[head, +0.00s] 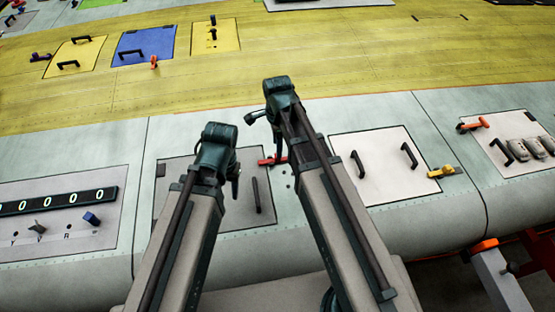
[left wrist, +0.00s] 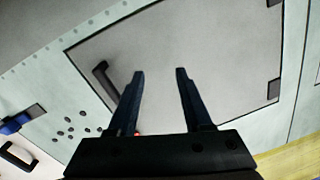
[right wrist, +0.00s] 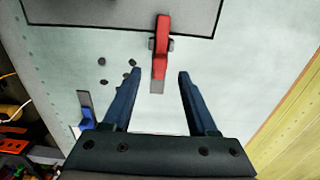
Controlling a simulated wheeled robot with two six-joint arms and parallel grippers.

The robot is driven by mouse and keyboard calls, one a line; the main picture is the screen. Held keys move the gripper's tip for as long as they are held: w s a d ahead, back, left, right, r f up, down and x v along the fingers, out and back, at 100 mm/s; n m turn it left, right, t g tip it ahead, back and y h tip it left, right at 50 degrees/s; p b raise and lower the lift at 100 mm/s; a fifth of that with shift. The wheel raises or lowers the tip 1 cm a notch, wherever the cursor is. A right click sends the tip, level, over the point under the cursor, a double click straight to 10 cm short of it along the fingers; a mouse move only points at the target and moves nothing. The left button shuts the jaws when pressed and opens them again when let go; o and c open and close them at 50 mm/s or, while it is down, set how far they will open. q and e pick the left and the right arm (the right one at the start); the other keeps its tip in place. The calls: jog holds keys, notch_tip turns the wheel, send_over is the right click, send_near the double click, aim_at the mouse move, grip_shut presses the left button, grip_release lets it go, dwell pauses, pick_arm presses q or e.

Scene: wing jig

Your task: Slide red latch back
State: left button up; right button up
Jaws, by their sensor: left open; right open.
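The red latch (head: 267,161) sits at the upper right edge of a grey hatch panel (head: 175,205) in the head view, partly hidden by my right arm. In the right wrist view the red latch (right wrist: 162,42) stands upright on a grey mount, its upper end over the panel edge. My right gripper (right wrist: 156,75) is open, and the latch shows ahead of the gap between its fingers, apart from them. My left gripper (left wrist: 160,72) is open and empty over the hatch panel, with a black handle (left wrist: 104,80) to its left.
A pale panel (head: 380,165) with two black handles and a yellow latch (head: 441,172) lies to the right. A counter panel (head: 60,215) with a blue knob (head: 91,218) lies to the left. My two arms run close together.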

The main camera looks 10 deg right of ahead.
aim_at(273, 159)
pick_arm(q)
notch_tip(273, 159, down, 5)
jog(key=b, duration=0.3)
jog(key=shift+b, duration=0.4)
pick_arm(e)
notch_tip(273, 159, down, 5)
jog(key=shift+r, duration=0.1)
pick_arm(q)
jog(key=shift+r, duration=0.1)
pick_arm(e)
grip_shut()
dwell(0.5)
